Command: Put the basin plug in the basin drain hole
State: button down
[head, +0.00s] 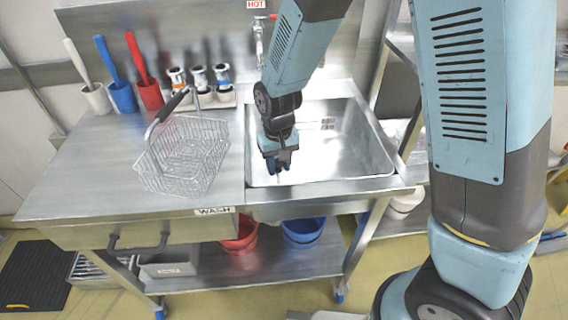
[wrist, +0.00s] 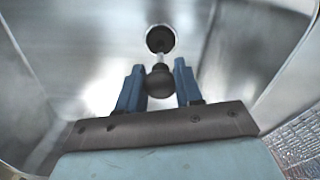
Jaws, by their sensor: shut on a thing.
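My gripper (head: 278,166) reaches down inside the left part of the steel basin (head: 352,155). In the wrist view its two blue fingers (wrist: 160,88) are shut on the basin plug (wrist: 160,82), whose dark round knob sits between them. A thin metal stem runs from the knob toward a dark round shape with a pale rim, which looks like the basin drain hole (wrist: 173,44). The far end of the plug overlaps this circle in the picture. I cannot tell whether it is inside the hole or above it. The gripper hides the drain in the head view.
The basin walls stand around my gripper. A wire basket (head: 185,158) with a dark handle stands on the counter (head: 95,170) to the left. White, blue and red holders stand along the back. A tap (head: 259,40) rises behind the basin.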

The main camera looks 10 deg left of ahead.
jog(key=c, duration=0.7)
grip_release()
jog(key=shift+r, duration=0.1)
notch_tip(320, 180, up, 12)
jog(key=d+r+m+t+y, duration=0.1)
jog(key=d+r, duration=0.5)
jog(key=d, duration=0.2)
jog(key=d+r+m+t, duration=0.1)
jog(key=d+r, duration=0.4)
jog(key=d, duration=0.3)
jog(key=s+d+r+m+t, duration=0.1)
jog(key=s+d+r, duration=0.1)
jog(key=d, duration=0.3)
jog(key=s+d+r+m+t, duration=0.1)
jog(key=s+d+r, duration=0.1)
jog(key=s+d, duration=0.3)
jog(key=s+d+r+m+t+h, duration=0.1)
jog(key=s+d+r, duration=0.2)
jog(key=d, duration=0.3)
jog(key=shift+s+m+t, duration=0.2)
jog(key=shift+m+t, duration=0.1)
